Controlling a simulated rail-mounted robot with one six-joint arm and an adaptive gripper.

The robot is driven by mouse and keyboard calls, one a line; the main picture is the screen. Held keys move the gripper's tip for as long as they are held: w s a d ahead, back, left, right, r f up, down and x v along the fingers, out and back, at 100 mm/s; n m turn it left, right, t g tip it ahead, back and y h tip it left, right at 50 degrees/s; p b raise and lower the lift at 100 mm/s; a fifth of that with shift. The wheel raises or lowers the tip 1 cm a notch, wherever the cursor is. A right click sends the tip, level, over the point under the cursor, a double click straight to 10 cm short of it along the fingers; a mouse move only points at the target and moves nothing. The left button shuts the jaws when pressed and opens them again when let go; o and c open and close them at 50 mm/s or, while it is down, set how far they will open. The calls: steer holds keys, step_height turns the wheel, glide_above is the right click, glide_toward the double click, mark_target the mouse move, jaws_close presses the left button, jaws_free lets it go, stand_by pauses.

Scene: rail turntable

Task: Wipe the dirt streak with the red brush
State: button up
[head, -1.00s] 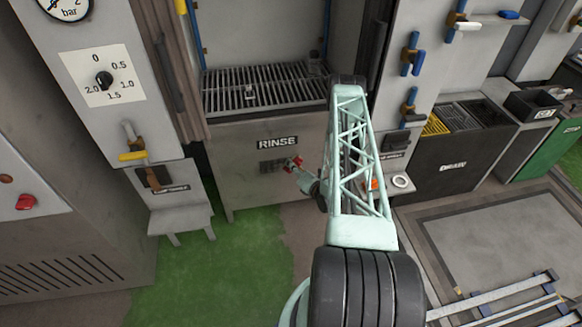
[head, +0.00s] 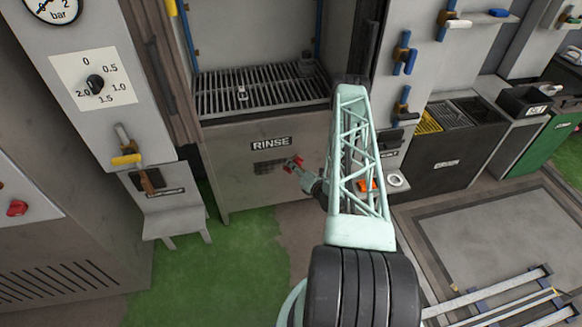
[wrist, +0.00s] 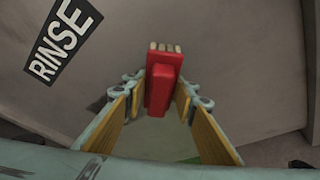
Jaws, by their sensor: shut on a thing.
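The dirt streak (head: 268,168) is a dark smudge on the grey front panel under the RINSE label. My gripper (head: 298,168) is in front of that panel, at the streak's right end. In the wrist view my gripper (wrist: 160,100) has its yellow-padded fingers shut on the red brush (wrist: 160,85). The brush's pale bristles (wrist: 165,47) point away from my gripper toward the panel. The red brush shows small in the head view (head: 292,164). I cannot tell whether the bristles touch the panel. The streak is not clear in the wrist view.
A slatted grate (head: 260,88) lies above the RINSE panel. A small grey bench (head: 176,222) stands at the left. A dark bin (head: 447,150) and a white ring (head: 396,180) are to the right. Green floor (head: 215,262) lies open below the panel.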

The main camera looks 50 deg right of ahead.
steer(key=shift+s+d, duration=0.1)
steer(key=shift+s, duration=0.1)
stand_by(0.4)
steer(key=shift+s+a+p, duration=1.1)
steer(key=shift+s+a, duration=0.85)
steer(key=shift+s, duration=0.3)
steer(key=shift+s+a+p, duration=0.55)
steer(key=shift+s+a, duration=0.35)
steer(key=shift+s, duration=0.25)
steer(key=shift+w+a, duration=0.1)
